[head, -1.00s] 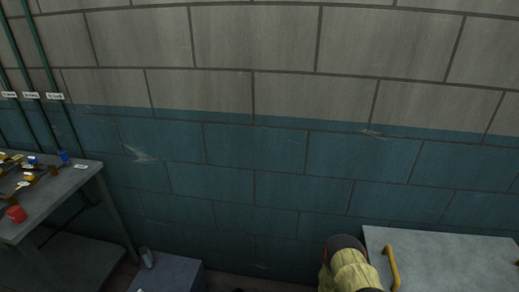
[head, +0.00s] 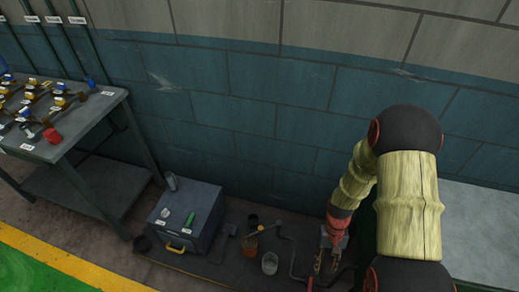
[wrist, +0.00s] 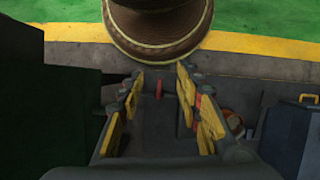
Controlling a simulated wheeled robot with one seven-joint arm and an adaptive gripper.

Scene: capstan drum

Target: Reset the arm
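My arm, in a pale yellow sleeve with black joints, hangs down at the right of the head view. My gripper (head: 325,264) is at its lower end, pointing down near the floor by the wall. In the wrist view my gripper (wrist: 160,112) has its yellow finger pads well apart. No object shows held between them. A brown, rounded, drum-like thing (wrist: 155,32) is beyond the fingertips at the top of the wrist view; I cannot tell how far away it is.
A workbench (head: 110,100) with several valve-like parts and a red piece (head: 52,136) stands left. Cups and a crank-like rod (head: 292,250) are near my gripper. A pale-topped cabinet (head: 480,225) is right.

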